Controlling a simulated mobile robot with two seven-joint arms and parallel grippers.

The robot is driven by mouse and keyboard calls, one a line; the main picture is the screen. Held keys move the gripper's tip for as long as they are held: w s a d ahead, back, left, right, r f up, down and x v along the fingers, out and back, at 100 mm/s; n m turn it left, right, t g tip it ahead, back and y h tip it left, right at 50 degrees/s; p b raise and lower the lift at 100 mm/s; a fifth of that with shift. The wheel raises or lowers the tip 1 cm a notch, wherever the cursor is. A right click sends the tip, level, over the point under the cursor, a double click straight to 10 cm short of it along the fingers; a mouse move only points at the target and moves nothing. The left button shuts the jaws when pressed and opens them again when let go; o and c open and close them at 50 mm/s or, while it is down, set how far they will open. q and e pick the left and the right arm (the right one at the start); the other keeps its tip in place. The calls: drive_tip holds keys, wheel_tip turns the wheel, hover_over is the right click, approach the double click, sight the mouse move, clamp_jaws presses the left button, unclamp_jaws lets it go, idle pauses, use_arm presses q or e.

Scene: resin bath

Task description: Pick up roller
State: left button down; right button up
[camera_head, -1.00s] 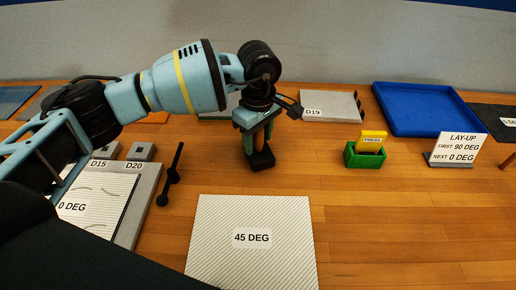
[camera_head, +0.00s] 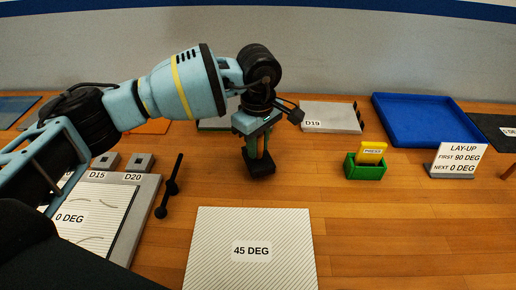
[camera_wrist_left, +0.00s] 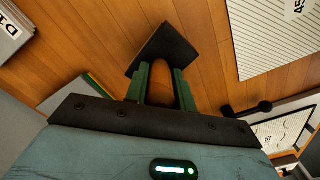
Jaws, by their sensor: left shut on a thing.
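The head looks a little above the wood, though the gap is hard to judge. My right gripper is not in view.
The 45 DEG sheet (camera_head: 250,225) lies in front. A black bar with knobbed ends (camera_head: 170,187) and a grey board with the 0 DEG sheet (camera_head: 101,207) are at left. A green holder (camera_head: 366,171), a blue tray (camera_head: 440,141) and a LAY-UP sign (camera_head: 459,158) stand right.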

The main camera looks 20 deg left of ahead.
use_arm(q)
drive_tip(key=shift+s+a+r, duration=0.1)
drive_tip(key=shift+s+r, duration=0.1)
drive_tip(key=shift+r, duration=0.3)
drive_tip(key=shift+s+r, duration=0.2)
drive_tip(key=shift+r, duration=0.3)
drive_tip(key=s+a+r, duration=0.1)
drive_tip(key=s+a, duration=0.3)
drive_tip(key=s, duration=1)
drive_tip(key=shift+s+r+b, duration=0.2)
drive_tip(key=shift+s+b, duration=0.15)
drive_tip(key=shift+b, duration=0.1)
drive_tip(key=c, duration=1.8)
unclamp_jaws()
drive_tip(key=c, duration=0.3)
